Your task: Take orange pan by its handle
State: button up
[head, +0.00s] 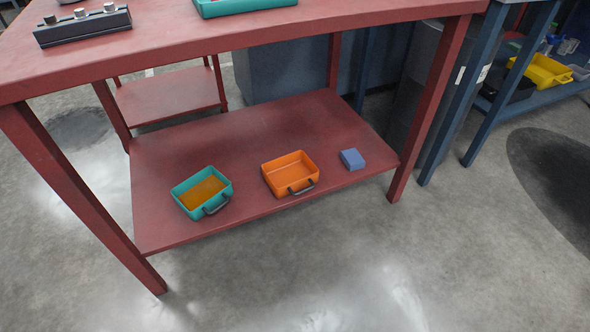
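The orange pan (290,171) is a small rectangular open pan on the lower shelf of the red table, right of the shelf's middle. It looks empty. Its dark grey handle (302,188) is on the near side, facing the front edge of the shelf. My gripper is not in view.
The red table's lower shelf (250,140) lies under its top (200,35), between red legs. A teal pan (203,190) with orange-brown contents stands left of the orange pan, a blue block (352,159) right. Floor in front (300,265) is clear.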

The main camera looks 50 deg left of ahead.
aim_at(286, 175)
jog(key=u, duration=0.6)
jog(key=i, duration=0.7)
jog(key=u, duration=0.95)
jog(key=i, duration=0.25)
jog(key=u, duration=0.35)
